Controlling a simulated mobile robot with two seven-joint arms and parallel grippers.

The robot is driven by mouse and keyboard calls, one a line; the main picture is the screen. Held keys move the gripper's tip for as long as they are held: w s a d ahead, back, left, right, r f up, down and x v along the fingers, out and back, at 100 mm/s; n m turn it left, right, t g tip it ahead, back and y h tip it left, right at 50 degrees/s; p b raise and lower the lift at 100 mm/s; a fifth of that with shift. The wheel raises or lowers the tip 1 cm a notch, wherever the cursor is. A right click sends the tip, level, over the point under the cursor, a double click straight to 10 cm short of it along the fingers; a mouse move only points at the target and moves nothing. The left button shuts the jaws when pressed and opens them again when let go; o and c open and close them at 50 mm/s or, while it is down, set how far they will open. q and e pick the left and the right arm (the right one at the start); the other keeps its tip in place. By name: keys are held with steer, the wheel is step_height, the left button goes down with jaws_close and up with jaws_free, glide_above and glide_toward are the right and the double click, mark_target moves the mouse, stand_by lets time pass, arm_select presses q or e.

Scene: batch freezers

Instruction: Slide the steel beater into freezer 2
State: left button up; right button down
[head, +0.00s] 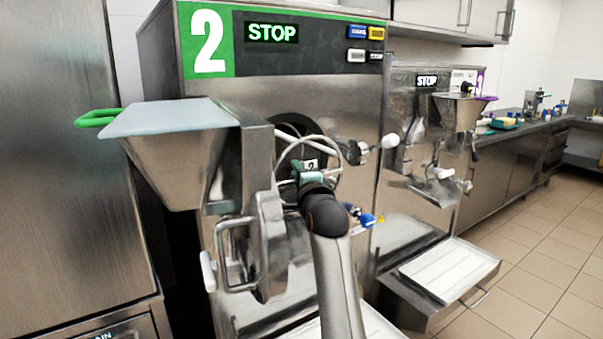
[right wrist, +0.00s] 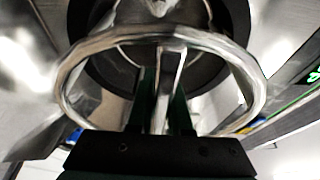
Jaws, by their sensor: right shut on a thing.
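Freezer 2 (head: 350,95) stands in the middle of the head view, with a green "2" panel and a lit STOP sign. Its round dark barrel mouth (head: 286,130) is open, and the door (head: 271,235) is swung out to the left. The steel beater (head: 328,142) is at the mouth, with its front ring toward me. In the right wrist view the ring (right wrist: 160,38) faces the dark barrel rim (right wrist: 85,72). My right gripper (head: 310,170) is shut on the beater's middle bar, between its green fingers (right wrist: 163,100). The beater's far end is hidden. My left gripper is out of view.
The hopper (head: 175,150) with a pale lid and the door's handle (head: 228,255) stick out close left of my right arm. A white-knobbed lever (head: 388,141) and a blue-knobbed part (head: 367,219) are close right. Another freezer (head: 410,160) stands further right; floor is free beyond.

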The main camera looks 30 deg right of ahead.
steer(key=shift+w+a+r+p, duration=0.15)
steer(key=shift+w+p, duration=0.15)
steer(key=shift+w, duration=1.1)
steer(key=shift+w, duration=0.2)
steer(key=a+p+x, duration=0.1)
steer(key=x, duration=0.6)
steer(key=shift+w+a, duration=0.2)
steer(key=shift+a, duration=0.45)
steer(key=shift+f, duration=0.85)
stand_by(1.5)
